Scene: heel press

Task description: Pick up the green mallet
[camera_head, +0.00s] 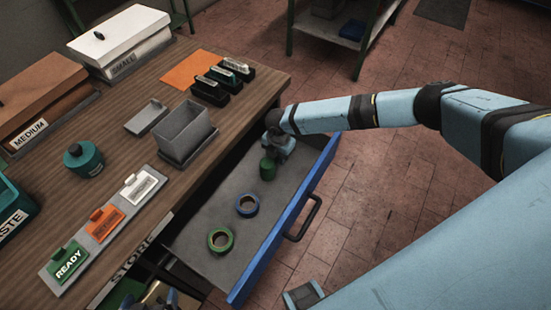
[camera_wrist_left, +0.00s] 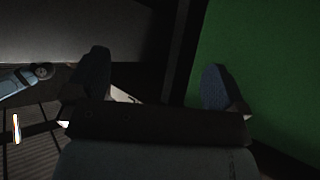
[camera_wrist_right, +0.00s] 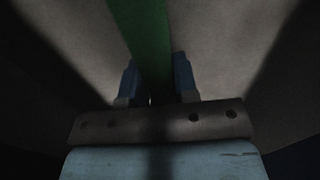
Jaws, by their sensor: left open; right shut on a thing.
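The green mallet shows in the head view as a short green cylinder (camera_head: 268,168) in the open drawer, partly hidden by my right gripper (camera_head: 278,150). In the right wrist view a long green strip (camera_wrist_right: 147,40) runs up from between the fingers of my right gripper (camera_wrist_right: 158,85), which is shut on it. I cannot tell whether it still touches the drawer floor. My left gripper (camera_wrist_left: 155,85) is open and empty in its wrist view, beside a large green surface (camera_wrist_left: 250,80). In the head view it is barely visible at the bottom edge, left of the drawer.
The wooden table (camera_head: 120,205) carries a grey box (camera_head: 185,130), a tag strip, a teal pot (camera_head: 83,159) and labelled containers. Floor to the right is clear.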

